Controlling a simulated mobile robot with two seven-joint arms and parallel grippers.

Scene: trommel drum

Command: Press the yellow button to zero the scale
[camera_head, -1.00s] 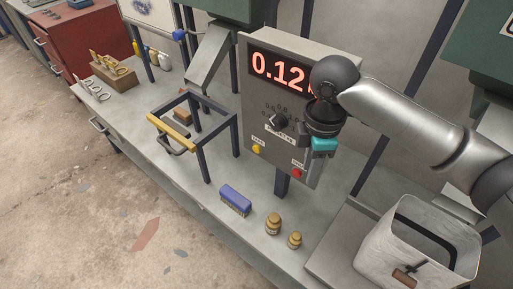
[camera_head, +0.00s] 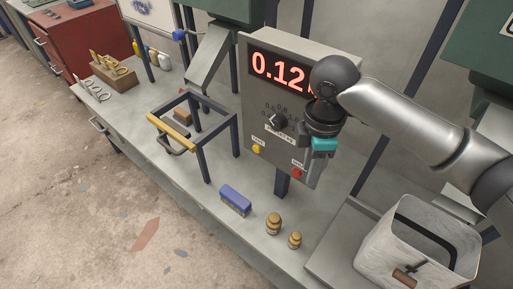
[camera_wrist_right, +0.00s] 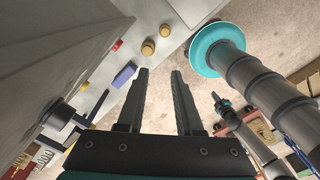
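The yellow button (camera_head: 257,149) sits low on the left of the grey scale panel (camera_head: 262,115), under a small label. It also shows in the right wrist view (camera_wrist_right: 85,86). The red display (camera_head: 278,71) reads 0.12, with its right end hidden behind my right arm. My right gripper (camera_wrist_right: 160,75) is open and empty, its two dark fingers apart and beside the panel face. In the head view it is mostly hidden by its own wrist, right of the yellow button and not touching it. A small gripper-like end, seemingly my left (camera_wrist_right: 220,103), shows in the right wrist view; its fingers are unclear.
A red button (camera_head: 296,172) and a dark knob (camera_head: 279,121) are also on the panel. A blue box (camera_head: 236,200) and two brass weights (camera_head: 274,223) stand on the bench below. A dark frame with a yellow bar (camera_head: 171,132) is to the left, a pale bin (camera_head: 385,245) to the right.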

